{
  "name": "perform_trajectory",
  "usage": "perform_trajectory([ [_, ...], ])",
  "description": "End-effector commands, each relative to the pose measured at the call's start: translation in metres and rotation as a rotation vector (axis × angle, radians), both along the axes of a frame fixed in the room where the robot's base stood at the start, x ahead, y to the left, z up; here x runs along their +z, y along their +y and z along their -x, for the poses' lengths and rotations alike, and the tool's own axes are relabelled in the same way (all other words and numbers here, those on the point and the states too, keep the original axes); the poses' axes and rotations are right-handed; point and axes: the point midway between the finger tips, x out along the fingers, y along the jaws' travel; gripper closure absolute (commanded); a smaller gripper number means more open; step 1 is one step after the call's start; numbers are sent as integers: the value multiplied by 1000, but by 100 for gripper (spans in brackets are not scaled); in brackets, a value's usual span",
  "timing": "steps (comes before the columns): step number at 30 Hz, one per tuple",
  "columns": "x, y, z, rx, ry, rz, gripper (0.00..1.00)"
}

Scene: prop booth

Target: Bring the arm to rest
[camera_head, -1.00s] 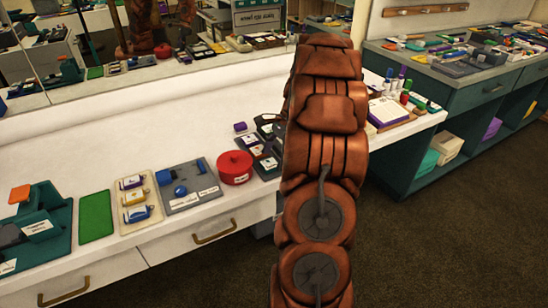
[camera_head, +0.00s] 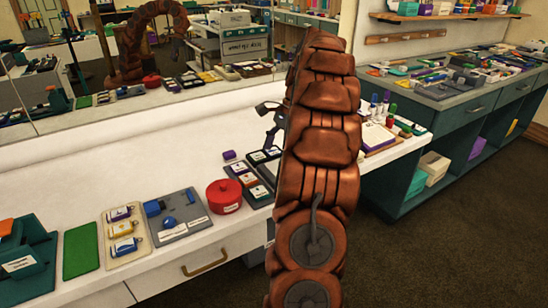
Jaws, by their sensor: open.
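My copper-coloured arm (camera_head: 320,130) rises through the middle of the head view and curves over at the top. My gripper (camera_head: 267,122) shows partly at the arm's left side, above the white counter. Its dark fingers are apart and I see nothing between them. The rest of the gripper is hidden behind the arm. The mirror at the back also shows the bent arm reflected.
The white counter (camera_head: 120,150) holds a red round container (camera_head: 224,196), a grey board (camera_head: 180,215), a green mat (camera_head: 81,250) and a cream tray (camera_head: 112,259). Pens and a purple-edged pad (camera_head: 377,136) stand right of the arm. A teal side cabinet (camera_head: 450,120) stands at the right.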

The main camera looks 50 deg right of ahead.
Motion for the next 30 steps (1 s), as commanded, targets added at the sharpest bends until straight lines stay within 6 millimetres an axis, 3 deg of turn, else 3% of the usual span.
perform_trajectory([
  [24,2,-1,0,0,-1,0,20],
  [30,19,35,-9,110,-14,19,20],
])
